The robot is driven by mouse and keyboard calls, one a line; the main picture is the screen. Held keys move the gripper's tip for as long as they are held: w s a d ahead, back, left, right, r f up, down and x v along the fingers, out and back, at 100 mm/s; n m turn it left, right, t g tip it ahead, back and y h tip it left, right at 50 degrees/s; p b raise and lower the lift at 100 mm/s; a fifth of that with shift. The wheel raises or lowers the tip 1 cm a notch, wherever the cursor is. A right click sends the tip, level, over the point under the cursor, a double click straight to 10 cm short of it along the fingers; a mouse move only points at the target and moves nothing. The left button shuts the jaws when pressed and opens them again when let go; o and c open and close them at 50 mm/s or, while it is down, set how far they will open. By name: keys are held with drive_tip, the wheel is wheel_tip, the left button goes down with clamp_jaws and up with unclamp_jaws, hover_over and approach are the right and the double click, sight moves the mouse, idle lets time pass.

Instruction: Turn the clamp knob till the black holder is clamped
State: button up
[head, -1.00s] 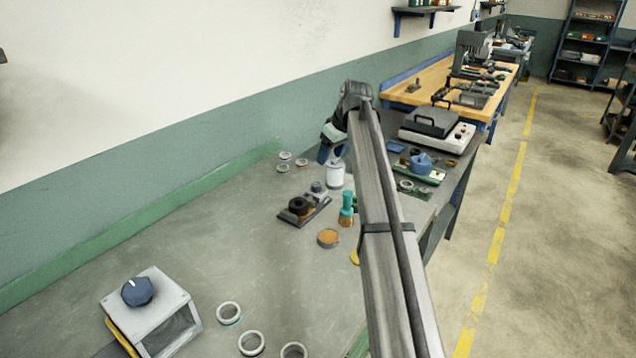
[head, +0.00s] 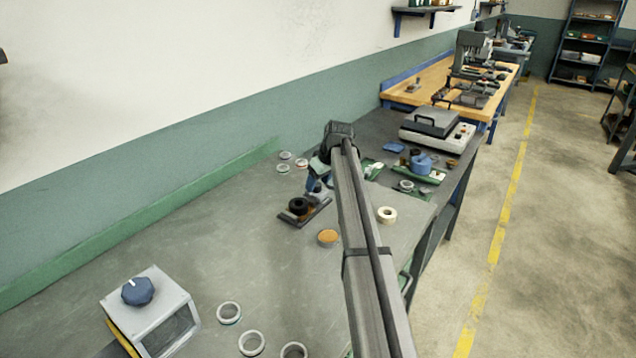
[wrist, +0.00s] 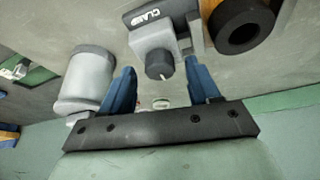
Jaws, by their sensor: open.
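The clamp fixture (head: 318,213) stands on the grey bench in the head view, with the black holder (head: 298,205), a round ring, on its near end. In the wrist view the black holder (wrist: 244,26) is at the upper right, beside a grey block labelled CLAMP (wrist: 153,38). The dark grey clamp knob (wrist: 159,66), with a pale mark, sticks out of this block. My gripper (wrist: 160,64) is open, its blue fingers on either side of the knob, with visible gaps. How deep the knob sits between them I cannot tell. My gripper (head: 313,183) covers the fixture's far end in the head view.
A pale grey cylinder (wrist: 88,80) stands close by the left finger in the wrist view. An orange-filled dish (head: 328,238) lies in front of the fixture. A grey box (head: 160,312) with a blue knob and several loose rings are at the near left. The bench's left middle is clear.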

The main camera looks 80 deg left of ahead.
drive_tip(key=shift+s+a+f, duration=0.1)
drive_tip(key=shift+a+f, duration=0.05)
drive_tip(key=shift+f, duration=0.15)
drive_tip(key=c, duration=1)
